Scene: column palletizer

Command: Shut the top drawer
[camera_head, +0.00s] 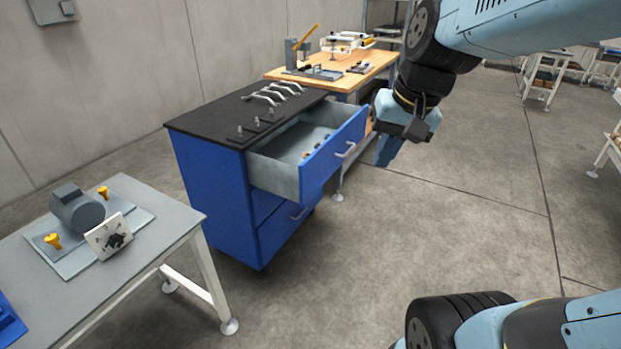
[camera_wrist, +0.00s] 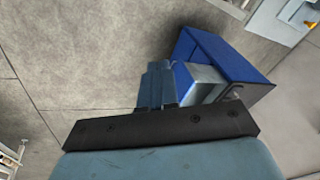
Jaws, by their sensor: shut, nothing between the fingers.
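The blue cabinet (camera_head: 212,184) has a dark top, and its top drawer (camera_head: 280,162) is pulled well out. The drawer's blue front (camera_head: 325,162) carries a pale bar handle (camera_head: 345,150), and several small items lie inside. My gripper (camera_head: 385,155) is shut and empty, pointing down just right of the drawer front, with a small gap in the head view. In the wrist view the shut fingers (camera_wrist: 158,85) overlap the left side of the blue cabinet (camera_wrist: 226,55). Whether they touch it cannot be told there.
Several wrenches (camera_head: 272,93) lie on the cabinet top. A wooden workbench (camera_head: 375,72) with tools stands behind the cabinet. A grey table (camera_head: 130,255) with a motor-like part (camera_head: 77,209) is at the front left. The floor right of the cabinet is clear.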

